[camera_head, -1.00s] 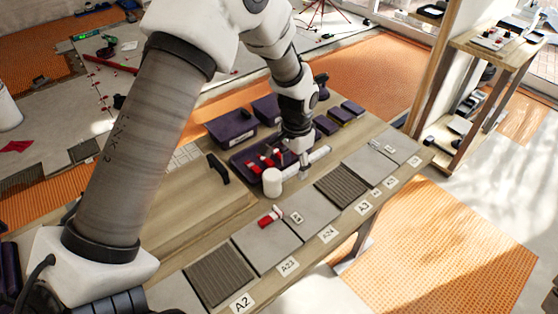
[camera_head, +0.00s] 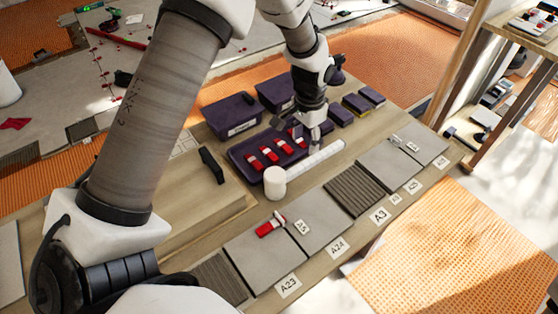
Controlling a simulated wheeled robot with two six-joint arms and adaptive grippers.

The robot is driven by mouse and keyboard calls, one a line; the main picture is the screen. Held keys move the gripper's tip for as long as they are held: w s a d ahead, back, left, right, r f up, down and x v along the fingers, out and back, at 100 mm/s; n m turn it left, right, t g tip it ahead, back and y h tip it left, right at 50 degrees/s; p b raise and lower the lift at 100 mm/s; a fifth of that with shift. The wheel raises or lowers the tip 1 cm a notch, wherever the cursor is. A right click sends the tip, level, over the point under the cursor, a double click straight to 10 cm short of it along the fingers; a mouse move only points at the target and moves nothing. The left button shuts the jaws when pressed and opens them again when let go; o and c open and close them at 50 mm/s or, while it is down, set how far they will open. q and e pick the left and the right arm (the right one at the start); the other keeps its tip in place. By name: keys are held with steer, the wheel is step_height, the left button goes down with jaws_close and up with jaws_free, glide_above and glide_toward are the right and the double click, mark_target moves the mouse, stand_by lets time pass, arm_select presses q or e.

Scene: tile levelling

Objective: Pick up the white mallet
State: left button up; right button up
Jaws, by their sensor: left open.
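The white mallet lies on the wooden table, its cylindrical head (camera_head: 274,183) at the left and its pale handle (camera_head: 322,156) running up to the right, along the front of a dark tray. My left gripper (camera_head: 317,140) points down over or just behind the handle, near its far half. It is open, and its small fingertips show close to the handle. I cannot tell whether they touch it. My right gripper is not in view.
A dark tray (camera_head: 238,153) with several red-and-white pieces stands behind the mallet. Dark bins (camera_head: 232,113) stand further back, small dark boxes (camera_head: 356,104) to the right. Grey tiles (camera_head: 319,222) line the front edge, one carrying a red piece (camera_head: 269,226). A black handle (camera_head: 212,165) stands left.

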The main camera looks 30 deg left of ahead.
arm_select(q)
steer(key=b, duration=0.2)
glide_above(302, 165)
steer(key=f, duration=0.4)
steer(key=shift+w+f, duration=0.2)
steer(key=shift+w, duration=0.1)
steer(key=shift+s+d+f, duration=0.1)
steer(key=shift+s+f, duration=0.15)
steer(key=shift+f, duration=0.25)
step_height(302, 165, down, 6)
steer(key=shift+s+f+p, duration=0.1)
steer(key=shift+f+p, duration=0.05)
steer(key=shift+p, duration=0.35)
jaws_close()
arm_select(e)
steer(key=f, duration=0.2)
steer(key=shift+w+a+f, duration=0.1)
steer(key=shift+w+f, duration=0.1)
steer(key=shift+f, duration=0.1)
